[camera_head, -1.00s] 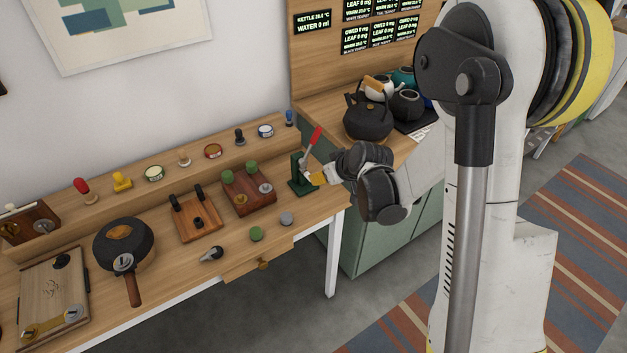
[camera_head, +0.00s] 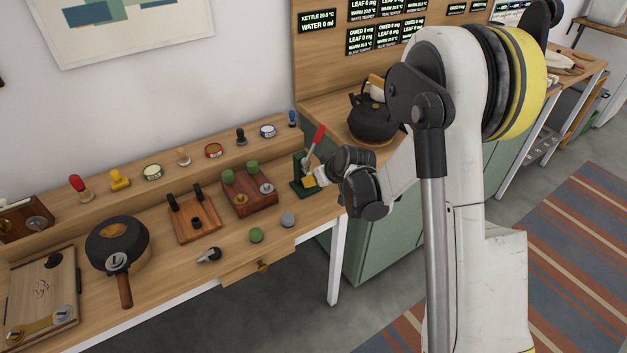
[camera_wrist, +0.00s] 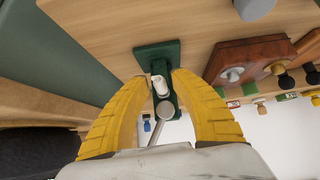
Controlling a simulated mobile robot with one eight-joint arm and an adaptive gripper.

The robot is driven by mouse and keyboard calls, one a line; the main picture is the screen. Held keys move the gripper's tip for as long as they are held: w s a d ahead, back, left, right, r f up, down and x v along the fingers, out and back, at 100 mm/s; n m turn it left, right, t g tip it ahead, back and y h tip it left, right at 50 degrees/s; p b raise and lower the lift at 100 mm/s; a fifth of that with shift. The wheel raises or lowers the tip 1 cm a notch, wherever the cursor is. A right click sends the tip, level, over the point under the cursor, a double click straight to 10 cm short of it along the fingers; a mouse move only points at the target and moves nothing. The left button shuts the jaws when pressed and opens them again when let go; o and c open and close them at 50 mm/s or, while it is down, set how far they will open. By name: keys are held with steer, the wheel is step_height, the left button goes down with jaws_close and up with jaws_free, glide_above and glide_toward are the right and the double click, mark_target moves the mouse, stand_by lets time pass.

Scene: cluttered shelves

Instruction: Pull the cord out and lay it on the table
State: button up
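No cord can be made out in either view. My gripper (camera_wrist: 162,78) has two yellow fingers, apart on either side of a small green stand (camera_wrist: 150,52). A white cylinder and a round grey metal part of the stand show between the fingers; contact cannot be told. In the head view, the green stand (camera_head: 298,187) with its red-handled lever (camera_head: 319,134) stands near the table's right end. My gripper (camera_head: 311,181) reaches it from the right, low over the table (camera_head: 170,262), and its fingers are small there.
A brown block with green knobs (camera_head: 252,200), a wooden board with black posts (camera_head: 195,220) and a round black pan (camera_head: 116,242) stand to the left. A small drawer (camera_head: 250,272) juts from the front edge. A black kettle (camera_head: 372,125) stands behind right. The front middle has some free room.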

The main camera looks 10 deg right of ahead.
jaws_close()
steer(key=shift+s, duration=0.15)
steer(key=shift+s+d+b, duration=0.15)
steer(key=shift+s+d, duration=0.1)
steer(key=shift+s, duration=0.5)
steer(key=shift+s+d+b, duration=0.2)
steer(key=shift+s+d, duration=0.1)
steer(key=shift+s, duration=0.45)
steer(key=shift+s+d+b, duration=0.15)
steer(key=shift+s+d, duration=0.1)
steer(key=shift+s, duration=0.5)
